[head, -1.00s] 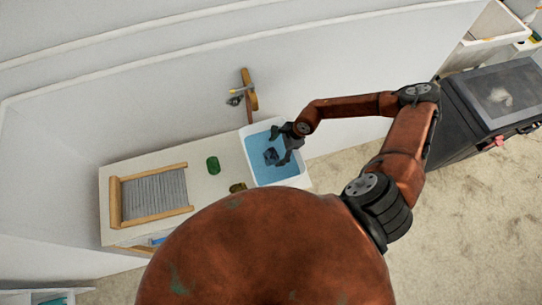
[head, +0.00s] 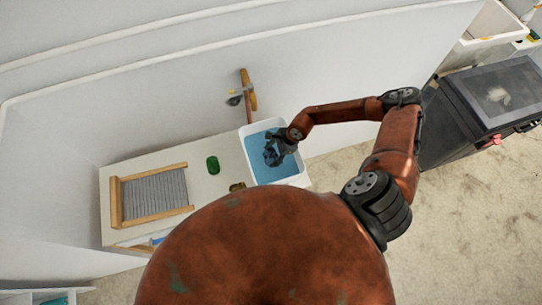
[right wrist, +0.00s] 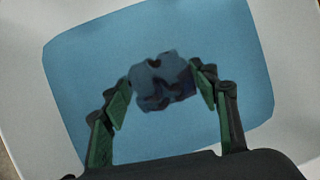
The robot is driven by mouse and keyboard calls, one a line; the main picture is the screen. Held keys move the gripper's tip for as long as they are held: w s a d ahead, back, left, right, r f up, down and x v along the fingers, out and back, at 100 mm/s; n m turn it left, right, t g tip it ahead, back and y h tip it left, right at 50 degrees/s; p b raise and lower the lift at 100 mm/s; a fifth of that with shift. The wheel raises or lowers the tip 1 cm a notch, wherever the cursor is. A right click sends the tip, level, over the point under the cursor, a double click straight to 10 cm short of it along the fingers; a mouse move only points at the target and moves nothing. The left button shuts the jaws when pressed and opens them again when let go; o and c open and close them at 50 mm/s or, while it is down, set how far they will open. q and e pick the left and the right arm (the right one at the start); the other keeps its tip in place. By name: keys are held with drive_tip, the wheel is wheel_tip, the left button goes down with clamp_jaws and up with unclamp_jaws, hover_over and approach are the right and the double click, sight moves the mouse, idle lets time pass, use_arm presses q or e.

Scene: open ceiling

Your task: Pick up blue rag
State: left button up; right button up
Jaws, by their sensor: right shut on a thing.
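The blue rag (right wrist: 162,82) is a crumpled dark blue lump. In the right wrist view it sits between the two fingers of my right gripper (right wrist: 160,88), which are shut on it. In the head view my right gripper (head: 273,153) is over the blue-bottomed white basin (head: 279,172), and the rag is largely hidden by it. The basin's blue inside also fills much of the right wrist view (right wrist: 210,40). I cannot tell how high the rag is above the basin's bottom. My left gripper is not in view.
Left of the basin on the white counter (head: 200,190) are a green object (head: 213,165), an olive object (head: 237,187) and a washboard (head: 154,196). A wooden-handled tool (head: 249,90) is at the wall behind. A dark case (head: 485,110) stands at the right.

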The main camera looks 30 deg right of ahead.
sight(268, 155)
drive_tip(key=shift+r, duration=0.1)
drive_tip(key=shift+c, duration=0.4)
drive_tip(key=shift+r, duration=0.25)
wheel_tip(268, 155, up, 2)
drive_tip(key=shift+r+b, duration=0.25)
drive_tip(key=shift+b, duration=0.2)
drive_tip(key=s+a+r+b, duration=0.2)
drive_tip(key=s+a+r, duration=0.7)
drive_tip(key=s, duration=0.1)
drive_tip(key=shift+s+a+r, duration=0.2)
drive_tip(key=shift+a+r, duration=0.05)
drive_tip(key=shift+r, duration=0.15)
drive_tip(key=shift+o, duration=0.9)
drive_tip(key=c, duration=0.4)
